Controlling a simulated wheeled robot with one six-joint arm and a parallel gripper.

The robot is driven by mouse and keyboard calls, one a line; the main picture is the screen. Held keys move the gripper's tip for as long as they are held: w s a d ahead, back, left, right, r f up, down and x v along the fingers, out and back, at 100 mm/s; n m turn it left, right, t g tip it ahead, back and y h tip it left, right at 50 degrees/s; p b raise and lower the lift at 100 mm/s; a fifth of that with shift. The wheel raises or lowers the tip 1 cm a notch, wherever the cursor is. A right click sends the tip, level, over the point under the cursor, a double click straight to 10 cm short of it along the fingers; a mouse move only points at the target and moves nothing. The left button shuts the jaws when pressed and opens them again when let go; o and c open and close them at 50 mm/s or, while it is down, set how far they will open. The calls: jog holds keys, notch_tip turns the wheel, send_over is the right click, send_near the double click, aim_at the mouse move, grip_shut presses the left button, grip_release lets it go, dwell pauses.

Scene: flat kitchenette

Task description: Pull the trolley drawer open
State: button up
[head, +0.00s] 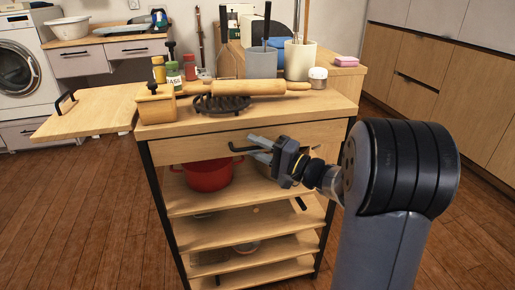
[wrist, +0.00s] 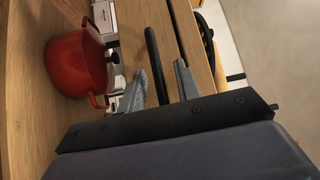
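The wooden trolley (head: 262,112) stands in front of me. Its drawer front (head: 205,150) sits just under the top and looks shut. The black drawer handle (head: 240,149) is a bar on that front. My gripper (head: 257,143) is at the right part of the handle. In the wrist view the handle (wrist: 153,55) runs between the two grey fingers of my gripper (wrist: 162,83). The fingers are spread, with a gap visible on each side of the bar. The handle's far end is partly hidden behind my gripper in the head view.
A red pot (head: 207,174) stands on the shelf below the drawer. A side leaf with a handle (head: 88,112) sticks out left. Floor on the left is clear.

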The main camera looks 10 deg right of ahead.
grip_shut()
dwell(0.6)
